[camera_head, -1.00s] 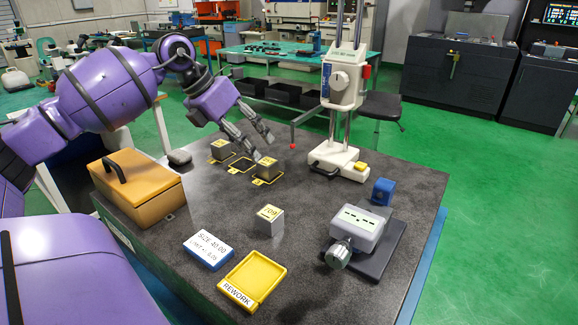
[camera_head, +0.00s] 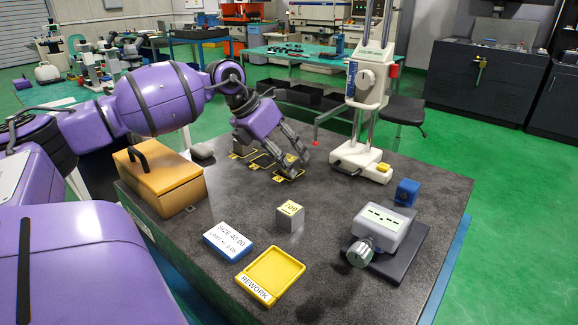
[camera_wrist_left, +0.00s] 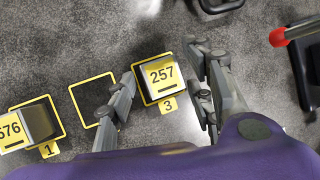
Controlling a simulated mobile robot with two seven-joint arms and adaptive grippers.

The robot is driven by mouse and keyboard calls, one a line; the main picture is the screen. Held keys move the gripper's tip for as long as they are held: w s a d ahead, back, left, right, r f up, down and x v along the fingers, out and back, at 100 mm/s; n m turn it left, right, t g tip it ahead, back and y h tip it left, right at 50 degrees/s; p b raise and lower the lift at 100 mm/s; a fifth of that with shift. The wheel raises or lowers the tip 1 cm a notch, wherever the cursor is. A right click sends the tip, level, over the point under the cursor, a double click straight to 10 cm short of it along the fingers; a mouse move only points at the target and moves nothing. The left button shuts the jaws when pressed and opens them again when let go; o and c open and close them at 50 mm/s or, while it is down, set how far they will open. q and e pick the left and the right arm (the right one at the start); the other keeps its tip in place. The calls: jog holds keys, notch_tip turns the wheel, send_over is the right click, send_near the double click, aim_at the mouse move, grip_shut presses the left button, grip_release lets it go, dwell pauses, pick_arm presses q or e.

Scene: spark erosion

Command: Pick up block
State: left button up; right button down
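A metal block with a yellow top marked 257 (camera_wrist_left: 160,75) stands in the yellow outlined spot 3 in the left wrist view. My left gripper (camera_wrist_left: 166,72) is open, with one finger on each side of this block; I cannot tell whether they touch it. In the head view my left gripper (camera_head: 291,168) is low at the table and largely hides that block. A second block, marked 576 (camera_wrist_left: 30,124), stands in spot 1 at the left edge of the wrist view. The middle outlined spot (camera_wrist_left: 94,101) is empty. A third block (camera_head: 290,216) stands nearer the front. My right gripper is not in view.
A height-gauge stand (camera_head: 367,120) with a red-tipped arm rises right of the gripper. An orange box (camera_head: 165,187) stands left. In front lie a blue-white size sign (camera_head: 227,241) and a yellow REWORK tray (camera_head: 270,273). A measuring device (camera_head: 384,232) and blue block (camera_head: 406,192) stand right.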

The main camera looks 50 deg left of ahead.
pick_arm(q)
grip_shut()
jog(key=shift+r, duration=0.1)
